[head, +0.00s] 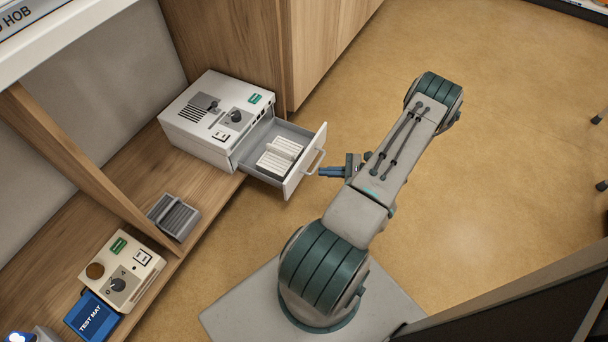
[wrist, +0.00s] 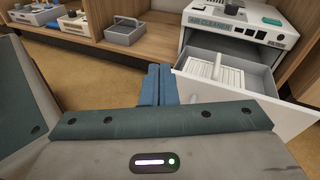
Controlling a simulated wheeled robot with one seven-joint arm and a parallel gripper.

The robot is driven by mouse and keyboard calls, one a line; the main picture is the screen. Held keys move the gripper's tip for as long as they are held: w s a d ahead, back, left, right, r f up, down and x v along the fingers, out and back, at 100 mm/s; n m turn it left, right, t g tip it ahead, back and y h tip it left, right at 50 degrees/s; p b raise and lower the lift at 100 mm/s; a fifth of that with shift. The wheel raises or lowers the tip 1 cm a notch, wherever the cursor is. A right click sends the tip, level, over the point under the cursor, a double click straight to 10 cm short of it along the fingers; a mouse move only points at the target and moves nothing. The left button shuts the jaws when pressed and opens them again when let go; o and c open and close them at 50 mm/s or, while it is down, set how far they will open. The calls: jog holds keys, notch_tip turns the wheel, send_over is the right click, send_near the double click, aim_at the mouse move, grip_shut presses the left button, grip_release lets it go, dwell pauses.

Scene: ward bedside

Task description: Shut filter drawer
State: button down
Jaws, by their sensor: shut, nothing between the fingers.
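The filter drawer (head: 304,171) stands pulled out from the front of a white air cleaner (head: 215,118) on the low wooden shelf. A white ribbed filter (head: 279,154) lies inside it. The drawer has a pale bar handle (head: 315,160) on its front panel. My gripper (head: 322,172) is shut and empty, with its blue fingertips just in front of the drawer front, near the handle. In the wrist view the fingers (wrist: 158,84) point at the shelf, left of the open drawer (wrist: 245,99). I cannot tell whether the fingertips touch the drawer.
A cream device with a dial (head: 121,272) and a blue box (head: 91,317) stand further left. A wooden cabinet (head: 330,35) rises right of the air cleaner.

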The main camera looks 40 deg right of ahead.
jog(key=s+d+f+m+t+h, duration=0.2)
jog(key=s+f+m+t+h, duration=0.3)
jog(key=f, duration=0.3)
jog(key=b, duration=0.4)
send_near(296, 170)
jog(key=shift+m+y, duration=0.3)
jog(key=shift+y, duration=0.1)
jog(key=x, duration=0.7)
jog(key=shift+d+f, duration=0.15)
jog(key=shift+f, duration=0.05)
